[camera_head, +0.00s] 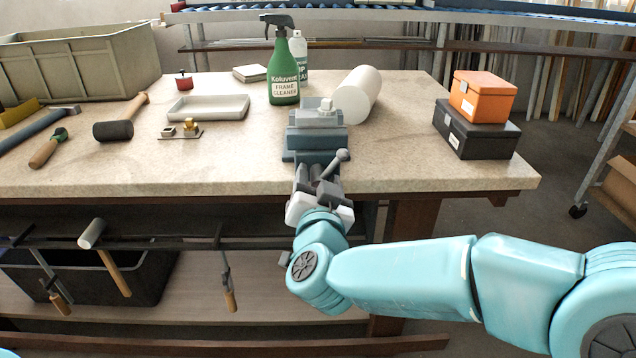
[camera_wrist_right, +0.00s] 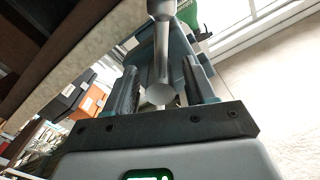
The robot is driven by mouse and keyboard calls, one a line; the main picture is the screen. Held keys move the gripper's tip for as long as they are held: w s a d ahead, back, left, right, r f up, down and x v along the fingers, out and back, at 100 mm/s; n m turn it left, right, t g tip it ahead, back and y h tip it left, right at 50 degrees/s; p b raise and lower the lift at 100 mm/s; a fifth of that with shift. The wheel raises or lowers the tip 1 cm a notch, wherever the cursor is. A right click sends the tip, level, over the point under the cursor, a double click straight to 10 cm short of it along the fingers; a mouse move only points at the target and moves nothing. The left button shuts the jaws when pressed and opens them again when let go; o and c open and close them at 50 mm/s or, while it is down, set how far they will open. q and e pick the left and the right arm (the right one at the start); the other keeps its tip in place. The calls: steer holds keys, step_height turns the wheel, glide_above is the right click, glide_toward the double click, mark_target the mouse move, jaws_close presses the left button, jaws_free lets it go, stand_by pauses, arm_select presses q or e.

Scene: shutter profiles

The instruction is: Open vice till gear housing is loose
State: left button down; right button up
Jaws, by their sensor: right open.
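The blue-grey vice (camera_head: 315,142) sits at the front edge of the bench. A light grey block, apparently the gear housing (camera_head: 324,108), shows at the top of its jaws; the grip on it is hard to see. The vice handle (camera_head: 334,166) is a grey bar with a ball end, slanting up to the right in the head view. My right gripper (camera_head: 318,188) is in front of the vice at the handle. In the wrist view, the gripper (camera_wrist_right: 163,75) is open, with the handle (camera_wrist_right: 162,45) between its fingers; contact cannot be told. My left gripper is not in view.
An orange box (camera_head: 482,97) on a black case (camera_head: 475,132) is at right. A metal tray (camera_head: 208,108) and mallet (camera_head: 115,130) lie left.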

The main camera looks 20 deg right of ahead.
jaws_close()
steer(key=n+p, duration=0.1)
steer(key=p, duration=0.1)
steer(key=n+p, duration=0.2)
steer(key=shift+r+n, duration=0.3)
steer(key=shift+r, duration=0.05)
steer(key=shift+f+n+p, duration=0.15)
steer(key=shift+n+p, duration=0.35)
steer(key=shift+n, duration=0.1)
steer(key=shift+f+n, duration=0.15)
steer(key=shift+n, duration=0.35)
jaws_free()
steer(key=shift+s, duration=0.15)
